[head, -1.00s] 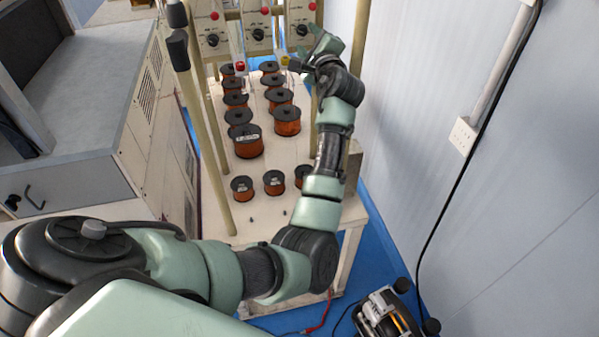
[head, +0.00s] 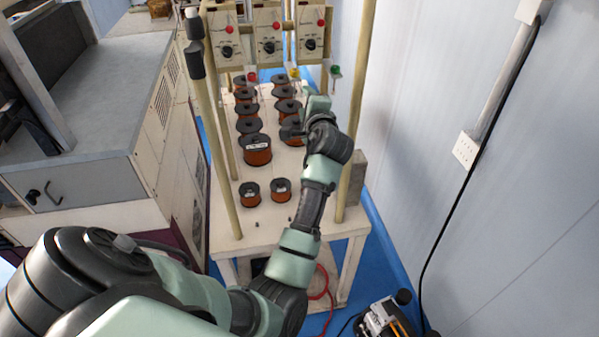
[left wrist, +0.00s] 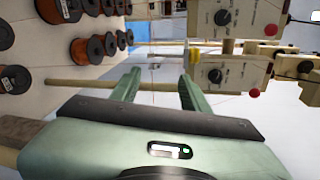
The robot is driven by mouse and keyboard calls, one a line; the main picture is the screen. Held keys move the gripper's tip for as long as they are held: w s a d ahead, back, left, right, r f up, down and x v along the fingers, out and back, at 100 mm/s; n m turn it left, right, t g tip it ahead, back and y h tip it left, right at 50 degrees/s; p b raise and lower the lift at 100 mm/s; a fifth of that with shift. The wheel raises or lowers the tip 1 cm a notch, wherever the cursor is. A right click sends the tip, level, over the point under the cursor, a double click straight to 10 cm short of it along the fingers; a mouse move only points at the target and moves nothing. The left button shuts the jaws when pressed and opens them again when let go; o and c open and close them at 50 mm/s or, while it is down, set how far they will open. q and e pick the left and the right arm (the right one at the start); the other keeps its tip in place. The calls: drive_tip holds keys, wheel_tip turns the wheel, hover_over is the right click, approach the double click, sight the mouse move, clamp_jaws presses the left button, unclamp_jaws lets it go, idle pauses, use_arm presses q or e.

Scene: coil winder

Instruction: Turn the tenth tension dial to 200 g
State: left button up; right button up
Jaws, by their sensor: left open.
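Three tension units with black dials show in the head view: a left dial (head: 227,51), a middle dial (head: 268,47) and a right dial (head: 310,45). Each unit has a red knob above its dial. I cannot read the dial settings or tell which is the tenth. In the left wrist view, two dials show, an upper one (left wrist: 222,17) and a lower one (left wrist: 215,75). My left gripper (left wrist: 158,82) is open and empty, its two green fingers apart. In the head view it is below the right unit, over the spools, clear of the dials. My right gripper is not in view.
Copper wire spools (head: 257,150) stand in rows on the white rack table (head: 262,220). Upright poles (head: 357,110) flank them. A wall (head: 480,200) is close on the right and a grey machine (head: 90,100) on the left.

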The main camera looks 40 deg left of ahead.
use_arm(q)
drive_tip(key=s+d+f+n+g+h, duration=0.1)
drive_tip(key=s+d+f+n+h, duration=0.3)
drive_tip(key=s+f, duration=0.6)
wheel_tip(320, 180, down, 4)
drive_tip(key=shift+s+d+r+g, duration=0.25)
drive_tip(key=shift+d+g, duration=0.15)
drive_tip(key=shift+d, duration=0.55)
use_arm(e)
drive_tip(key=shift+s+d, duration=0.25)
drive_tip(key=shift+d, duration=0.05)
use_arm(q)
drive_tip(key=shift+w, duration=0.1)
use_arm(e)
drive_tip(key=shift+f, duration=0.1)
